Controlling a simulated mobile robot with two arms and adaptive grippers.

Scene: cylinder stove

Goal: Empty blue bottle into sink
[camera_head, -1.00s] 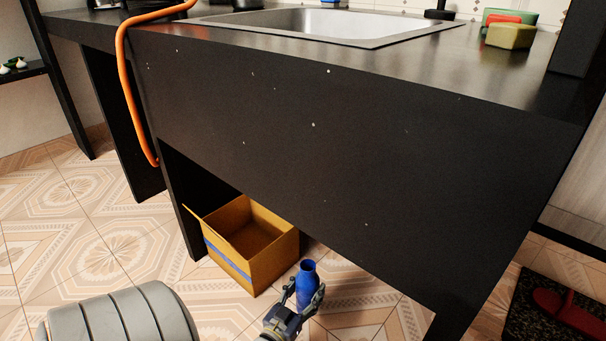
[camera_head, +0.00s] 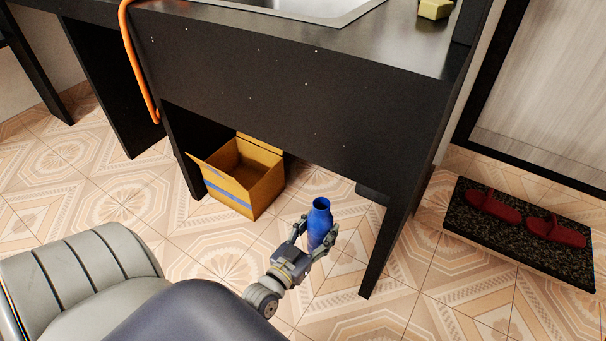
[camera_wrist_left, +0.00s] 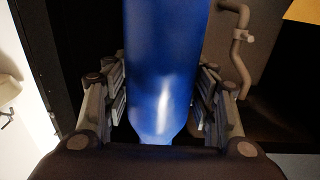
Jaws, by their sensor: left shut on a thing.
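The blue bottle (camera_head: 320,222) is upright or nearly so in the head view, below the level of the counter. My left gripper (camera_head: 315,240) is shut on it, with a finger on each side. The left wrist view shows the bottle (camera_wrist_left: 160,70) filling the middle between the two fingers (camera_wrist_left: 160,105). The sink (camera_head: 300,8) is set in the black counter at the top of the head view, and only its near part shows. My right gripper is not in view.
An open cardboard box (camera_head: 240,175) stands on the floor under the black counter (camera_head: 290,80). An orange hose (camera_head: 140,70) hangs over the counter's left part. Red slippers (camera_head: 495,207) lie on a dark mat (camera_head: 465,222) at right. A yellow-green block (camera_head: 435,9) sits on the counter.

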